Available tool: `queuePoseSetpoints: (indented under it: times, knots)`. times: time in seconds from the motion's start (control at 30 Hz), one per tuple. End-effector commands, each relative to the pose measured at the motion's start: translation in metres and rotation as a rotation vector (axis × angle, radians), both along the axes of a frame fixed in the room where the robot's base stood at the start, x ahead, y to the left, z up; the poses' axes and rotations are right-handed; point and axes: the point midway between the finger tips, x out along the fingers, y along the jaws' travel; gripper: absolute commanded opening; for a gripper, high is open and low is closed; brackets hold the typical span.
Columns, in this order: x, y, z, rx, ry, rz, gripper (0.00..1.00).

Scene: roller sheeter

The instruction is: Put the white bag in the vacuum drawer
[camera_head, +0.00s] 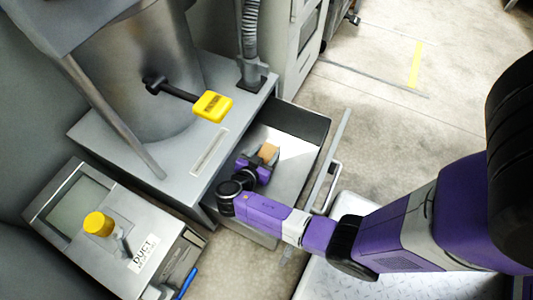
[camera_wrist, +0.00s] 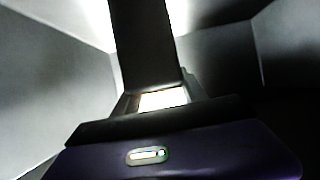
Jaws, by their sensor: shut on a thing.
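The drawer (camera_head: 298,121) stands pulled open from the grey machine in the head view, with its handle at the right. My gripper (camera_head: 265,160) reaches down inside it, near the machine side. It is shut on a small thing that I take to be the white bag. A tan part (camera_head: 268,151) shows at the fingers, and a white patch with a tan edge (camera_wrist: 163,99) shows in the wrist view. Most of the bag is hidden by my gripper. In the wrist view the drawer's grey walls (camera_wrist: 45,75) surround a dark finger. I cannot tell whether the bag touches the drawer floor.
A yellow-handled lever (camera_head: 212,106) juts from the metal cylinder above the drawer. A control box (camera_head: 98,223) with a yellow knob stands at the lower left. The drawer's handle bar (camera_head: 332,170) runs along its outer side. Concrete floor (camera_head: 385,130) is clear at the right.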

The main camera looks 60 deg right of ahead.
Motion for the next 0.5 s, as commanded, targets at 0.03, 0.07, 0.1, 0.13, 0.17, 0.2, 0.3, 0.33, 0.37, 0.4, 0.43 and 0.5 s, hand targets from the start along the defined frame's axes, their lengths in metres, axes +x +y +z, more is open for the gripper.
queuePoseSetpoints:
  times: [0.03, 0.07, 0.1, 0.13, 0.17, 0.2, 0.3, 0.33, 0.37, 0.4, 0.43, 0.5]
  knots:
    - [-0.0002, -0.0001, -0.0021, 0.000, 0.000, 0.000, 0.52]
    - [-0.0002, 0.0000, -0.0012, 0.000, 0.000, 0.000, 0.58]
    - [-0.0003, -0.0001, -0.0010, 0.000, 0.000, 0.000, 0.66]
    - [-0.0003, -0.0001, -0.0010, 0.000, 0.000, 0.000, 0.72]
    - [-0.0002, -0.0001, -0.0010, 0.000, 0.000, 0.000, 0.72]
    - [-0.0003, -0.0001, -0.0010, 0.000, 0.000, 0.000, 0.72]
    - [-0.0003, -0.0001, -0.0010, 0.000, 0.000, 0.000, 0.72]
    - [-0.0003, -0.0001, -0.0010, 0.000, 0.000, -0.001, 0.72]
    - [-0.0003, -0.0001, -0.0010, 0.000, 0.000, 0.000, 0.72]
    - [-0.0003, 0.0000, -0.0009, 0.000, 0.000, 0.000, 0.72]
    - [-0.0003, -0.0001, -0.0006, 0.000, 0.000, 0.000, 0.72]
    - [-0.0002, 0.0000, 0.0018, 0.000, 0.000, 0.000, 0.72]
